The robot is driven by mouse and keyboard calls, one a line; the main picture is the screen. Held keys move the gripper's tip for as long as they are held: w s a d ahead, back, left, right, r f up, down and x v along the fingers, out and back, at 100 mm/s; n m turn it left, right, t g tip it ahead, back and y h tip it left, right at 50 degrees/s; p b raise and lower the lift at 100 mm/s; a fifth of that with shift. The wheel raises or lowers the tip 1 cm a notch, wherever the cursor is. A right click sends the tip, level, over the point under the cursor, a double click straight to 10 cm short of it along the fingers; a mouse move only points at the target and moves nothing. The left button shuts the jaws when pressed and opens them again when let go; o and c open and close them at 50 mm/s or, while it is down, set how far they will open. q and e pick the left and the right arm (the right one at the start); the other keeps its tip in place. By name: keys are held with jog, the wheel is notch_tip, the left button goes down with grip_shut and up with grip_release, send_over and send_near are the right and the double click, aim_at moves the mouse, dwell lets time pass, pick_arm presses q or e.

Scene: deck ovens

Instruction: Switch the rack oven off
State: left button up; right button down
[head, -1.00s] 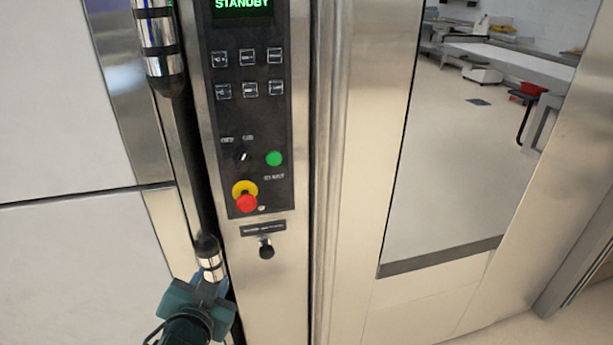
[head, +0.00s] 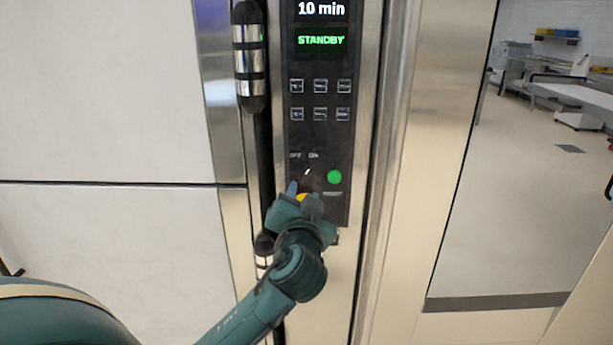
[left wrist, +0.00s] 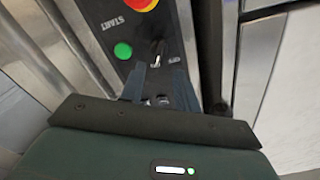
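The rack oven's control panel (head: 322,135) faces me in the head view, with a lit display (head: 321,40) reading "STANDBY". The dark rotary switch (head: 308,175) sits under the OFF and ON labels, partly hidden by my gripper. It also shows in the left wrist view (left wrist: 157,50), seen upside down. My left gripper (head: 304,187) is at the panel with its fingers pointing at the switch. In the left wrist view its two fingers (left wrist: 158,72) are apart, with the switch just beyond the gap; I cannot tell whether they touch it. My right gripper is out of view.
A green start button (head: 334,177) is right beside the switch. The red and yellow emergency stop (left wrist: 140,3) is close below, mostly hidden in the head view. A vertical door handle (head: 250,60) runs left of the panel. A table (head: 575,95) stands far back right.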

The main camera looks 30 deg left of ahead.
aim_at(305, 176)
pick_arm(q)
jog(key=p+x, duration=0.1)
jog(key=x, duration=0.6)
jog(key=shift+w, duration=0.1)
jog(key=shift+c, duration=0.4)
grip_shut()
